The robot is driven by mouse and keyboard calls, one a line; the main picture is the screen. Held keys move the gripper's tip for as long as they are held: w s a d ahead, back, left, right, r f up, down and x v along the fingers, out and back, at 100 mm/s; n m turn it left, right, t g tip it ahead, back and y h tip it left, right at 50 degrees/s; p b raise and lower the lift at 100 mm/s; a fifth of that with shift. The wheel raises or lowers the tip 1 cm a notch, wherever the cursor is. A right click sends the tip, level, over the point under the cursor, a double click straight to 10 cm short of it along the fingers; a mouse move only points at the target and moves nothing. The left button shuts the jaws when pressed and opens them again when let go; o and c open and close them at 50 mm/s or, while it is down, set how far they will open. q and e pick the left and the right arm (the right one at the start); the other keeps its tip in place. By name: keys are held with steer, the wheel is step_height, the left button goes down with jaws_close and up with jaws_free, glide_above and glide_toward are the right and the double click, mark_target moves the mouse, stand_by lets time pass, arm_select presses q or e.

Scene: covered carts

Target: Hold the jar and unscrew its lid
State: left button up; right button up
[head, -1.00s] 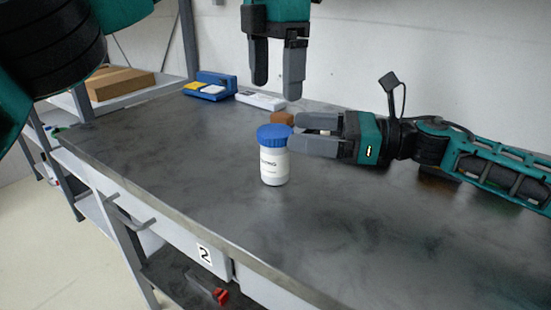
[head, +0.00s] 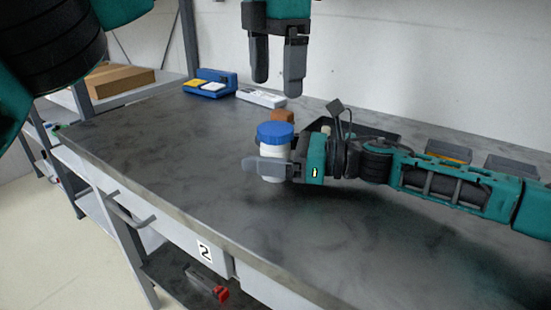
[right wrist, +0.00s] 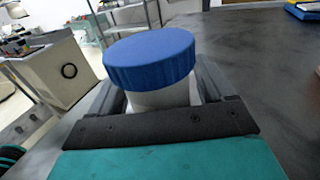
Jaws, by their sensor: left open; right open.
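The white jar (head: 274,150) with a ribbed blue lid (head: 275,131) stands upright on the dark worktop. In the right wrist view the blue lid (right wrist: 150,57) and the jar's white body (right wrist: 160,97) sit between my right fingers. My right gripper (head: 268,170) is low and level, its fingers open around the jar's body below the lid; one finger hides part of the jar. My left gripper (head: 276,80) points down, open and empty, above the jar and apart from the lid.
Behind the jar are a small brown block (head: 283,115), a blue tray (head: 209,85) and a white item (head: 260,98). A dark tray (head: 375,134) and grey bins (head: 449,151) lie behind my right arm. The worktop left of the jar is clear.

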mark_target(275, 128)
jaws_close()
arm_select(q)
steer(key=m, duration=0.5)
steer(key=shift+m, duration=0.3)
steer(key=m, duration=1)
steer(key=shift+m, duration=0.3)
steer(key=m, duration=0.6)
steer(key=shift+f, duration=0.3)
step_height(275, 128, down, 7)
steer(key=shift+f, duration=0.2)
